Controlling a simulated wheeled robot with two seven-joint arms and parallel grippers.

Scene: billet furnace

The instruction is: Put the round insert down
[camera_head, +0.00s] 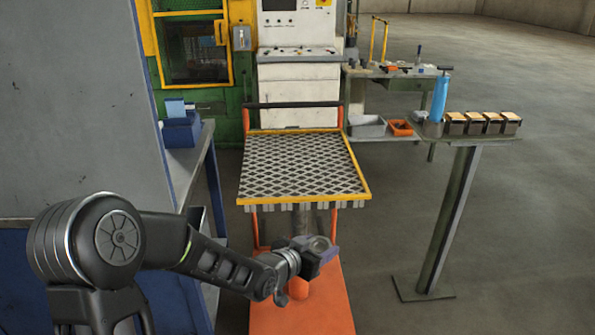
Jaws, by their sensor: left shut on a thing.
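My left arm comes in from the lower left, and its gripper (327,254) is out in front of the lift cart's near edge, above the cart's orange base. The gripper is shut on a small dark grey round piece, which looks like the round insert (318,243). The fingers hide part of it, and its details are too small to make out. The piece is held in the air, lower in the picture than the cart's top. My right gripper is not in view.
The lift cart's diamond-patterned top (300,165) is bare. A narrow stand (455,180) at the right holds a blue bottle (439,97) and several blocks (484,123). A workbench (185,160) with a blue box (181,131) stands at the left. Floor at the right is clear.

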